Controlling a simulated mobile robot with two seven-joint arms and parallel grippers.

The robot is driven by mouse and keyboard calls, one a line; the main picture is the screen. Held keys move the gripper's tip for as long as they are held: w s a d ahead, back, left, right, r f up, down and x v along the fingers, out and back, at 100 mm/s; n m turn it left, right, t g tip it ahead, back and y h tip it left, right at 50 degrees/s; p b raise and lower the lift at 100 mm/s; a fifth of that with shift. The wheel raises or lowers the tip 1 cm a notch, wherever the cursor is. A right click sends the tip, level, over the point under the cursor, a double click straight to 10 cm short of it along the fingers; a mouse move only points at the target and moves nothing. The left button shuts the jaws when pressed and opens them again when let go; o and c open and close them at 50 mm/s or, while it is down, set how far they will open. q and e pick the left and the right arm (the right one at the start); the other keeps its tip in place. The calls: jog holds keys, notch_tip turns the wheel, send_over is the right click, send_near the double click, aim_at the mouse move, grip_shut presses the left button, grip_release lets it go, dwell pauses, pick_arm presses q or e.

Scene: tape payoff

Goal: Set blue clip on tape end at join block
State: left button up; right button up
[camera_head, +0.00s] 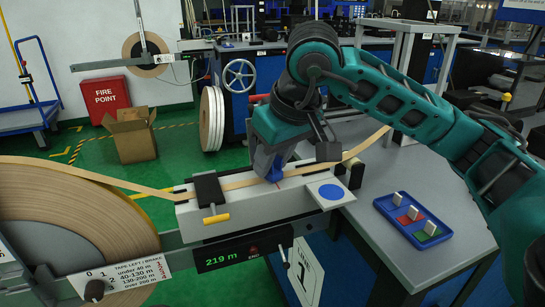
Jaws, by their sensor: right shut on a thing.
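My right gripper (276,160) reaches down from the right onto the join block (285,205), shut on the blue clip (269,163). The blue clip is at the tan tape (240,181) that runs along the block's top; the gripper partly hides it, and I cannot tell if it is seated. A black clamp (207,190) with a yellow handle sits across the tape at the block's left. A white plate with a blue disc (332,191) is at the block's right end. My left gripper is not in view.
A large tape roll (60,215) stands at left. A display (240,252) reads 219 m. A blue tray (385,206) with white pieces on red and green patches lies on the grey table (375,242) at right. A black post stands near the block's right end.

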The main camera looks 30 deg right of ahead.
jog(key=o, duration=1.1)
jog(key=p+v, duration=0.3)
jog(key=v, duration=1)
jog(key=shift+w+d, duration=0.1)
